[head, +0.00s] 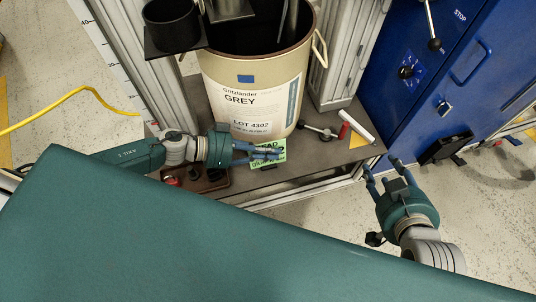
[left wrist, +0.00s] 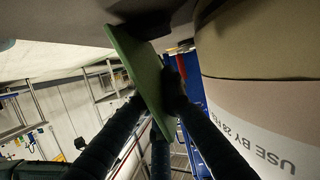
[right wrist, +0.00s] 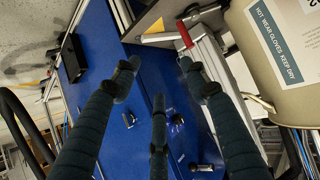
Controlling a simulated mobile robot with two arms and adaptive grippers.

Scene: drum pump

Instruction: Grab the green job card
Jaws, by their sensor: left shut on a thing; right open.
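The green job card (head: 269,160) is in front of the drum (head: 254,85), over the grey shelf. My left gripper (head: 273,152) is shut on the card, with its fingers across the card's face. In the left wrist view the card (left wrist: 139,68) shows nearly edge-on between the blue fingers (left wrist: 160,115). Whether the card still touches the shelf I cannot tell. My right gripper (head: 381,170) is open and empty, right of the shelf. In the right wrist view its fingers (right wrist: 158,95) are spread with nothing between them.
A red-and-white tool (head: 356,128) and a valve-like fitting (head: 322,132) lie on the shelf (head: 310,158) right of the drum. A brown tray (head: 205,182) sits below my left wrist. A blue cabinet (head: 455,75) stands at right. A yellow hose (head: 75,95) runs at left.

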